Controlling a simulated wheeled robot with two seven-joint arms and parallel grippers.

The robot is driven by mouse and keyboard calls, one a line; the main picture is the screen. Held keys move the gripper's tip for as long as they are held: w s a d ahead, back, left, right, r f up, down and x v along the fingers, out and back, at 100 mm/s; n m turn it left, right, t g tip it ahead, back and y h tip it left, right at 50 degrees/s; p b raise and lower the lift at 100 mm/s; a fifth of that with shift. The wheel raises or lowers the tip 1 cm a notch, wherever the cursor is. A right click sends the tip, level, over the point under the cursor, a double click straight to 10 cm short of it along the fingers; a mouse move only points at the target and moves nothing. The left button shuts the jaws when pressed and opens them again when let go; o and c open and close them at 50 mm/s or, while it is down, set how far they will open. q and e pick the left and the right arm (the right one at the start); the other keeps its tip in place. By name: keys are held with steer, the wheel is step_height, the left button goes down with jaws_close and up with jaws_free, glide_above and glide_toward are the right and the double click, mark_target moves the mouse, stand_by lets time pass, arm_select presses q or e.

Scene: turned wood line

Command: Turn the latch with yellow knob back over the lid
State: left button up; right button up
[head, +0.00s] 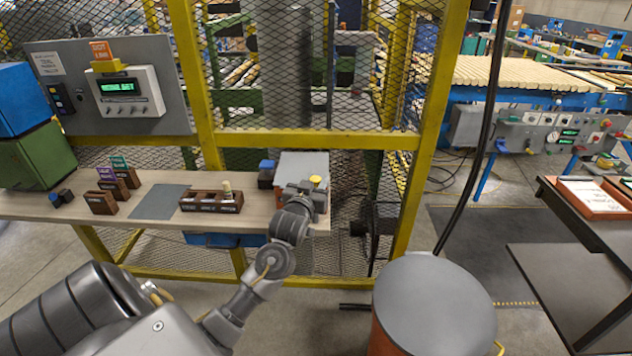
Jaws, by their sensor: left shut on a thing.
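A box with a flat grey lid (302,163) stands at the right end of the wooden bench. The latch with yellow knob (316,180) is at the near right corner of the lid, right by my left gripper (306,186). The gripper comes in from below and is shut on the latch. Its fingers and wrist hide most of the latch arm and the front of the box, so I cannot tell the latch's exact angle. My right gripper is not in view.
A dark block with a blue top (266,172) stands just left of the box. Further left are a brown compartment tray (211,202), a grey mat (160,202) and small labelled holders (102,203). Yellow-framed mesh stands behind the bench. A round grey-topped drum (434,305) stands front right.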

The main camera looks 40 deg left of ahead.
arm_select(q)
steer(key=shift+m+h, duration=0.3)
steer(key=shift+h, duration=0.1)
steer(key=shift+a+r+m+t+h, duration=0.1)
steer(key=shift+m+t+h, duration=0.3)
steer(key=shift+m+h, duration=0.3)
steer(key=m+h+p, duration=0.1)
steer(key=h, duration=0.2)
steer(key=shift+m+p, duration=0.3)
steer(key=shift+p, duration=0.1)
steer(key=shift+m+h+p, duration=0.45)
steer(key=shift+m+h, duration=0.55)
steer(key=shift+h, duration=1)
steer(key=o, duration=1)
steer(key=shift+c, duration=0.2)
